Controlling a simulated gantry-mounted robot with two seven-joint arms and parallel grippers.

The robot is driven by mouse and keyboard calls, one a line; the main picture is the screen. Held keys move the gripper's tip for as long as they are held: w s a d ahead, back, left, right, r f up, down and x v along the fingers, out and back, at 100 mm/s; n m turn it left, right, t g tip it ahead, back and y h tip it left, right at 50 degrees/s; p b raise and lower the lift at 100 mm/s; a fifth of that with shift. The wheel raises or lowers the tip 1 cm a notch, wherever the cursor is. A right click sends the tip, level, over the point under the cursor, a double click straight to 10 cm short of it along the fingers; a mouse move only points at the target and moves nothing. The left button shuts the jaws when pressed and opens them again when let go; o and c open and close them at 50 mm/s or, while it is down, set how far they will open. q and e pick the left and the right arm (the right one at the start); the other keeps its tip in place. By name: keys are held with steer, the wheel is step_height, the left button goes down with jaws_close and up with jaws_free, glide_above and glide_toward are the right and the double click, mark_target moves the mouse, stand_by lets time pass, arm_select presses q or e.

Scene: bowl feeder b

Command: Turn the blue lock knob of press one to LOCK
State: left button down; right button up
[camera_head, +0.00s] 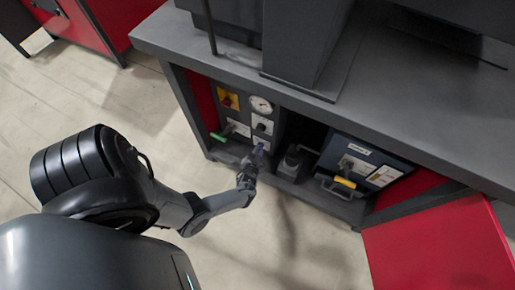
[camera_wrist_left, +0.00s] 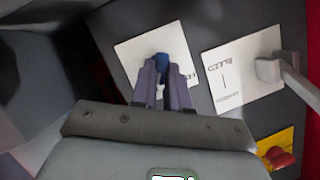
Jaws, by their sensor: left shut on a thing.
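In the left wrist view the blue lock knob (camera_wrist_left: 163,63) stands in front of a white label plate (camera_wrist_left: 133,51) on a dark panel. My left gripper (camera_wrist_left: 164,82) is shut on the knob, one finger on each side. The fingers cover part of the knob and the plate's lettering, so I cannot read which marking the knob points to. In the head view my left gripper (camera_head: 256,161) reaches the lower part of the press's control panel (camera_head: 247,122); the knob there is too small to make out clearly. My right gripper is not in view.
A second label plate (camera_wrist_left: 239,77) with a grey lever (camera_wrist_left: 282,68) lies close on the right in the wrist view. A red knob on a yellow plate (camera_head: 228,100), a gauge (camera_head: 261,105) and a green handle (camera_head: 220,136) surround the spot. An open red door (camera_head: 440,245) stands right.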

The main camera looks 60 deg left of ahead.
arm_select(q)
steer(key=shift+d+f+m+y+b, duration=0.1)
steer(key=shift+f+m+y+b, duration=0.1)
steer(key=shift+m+y+b, duration=0.55)
steer(key=shift+m, duration=0.35)
steer(key=c, duration=1.1)
jaws_free()
steer(key=shift+w, duration=0.1)
steer(key=shift+r, duration=0.1)
steer(key=shift+p+v, duration=2.5)
steer(key=shift+v, duration=2.9)
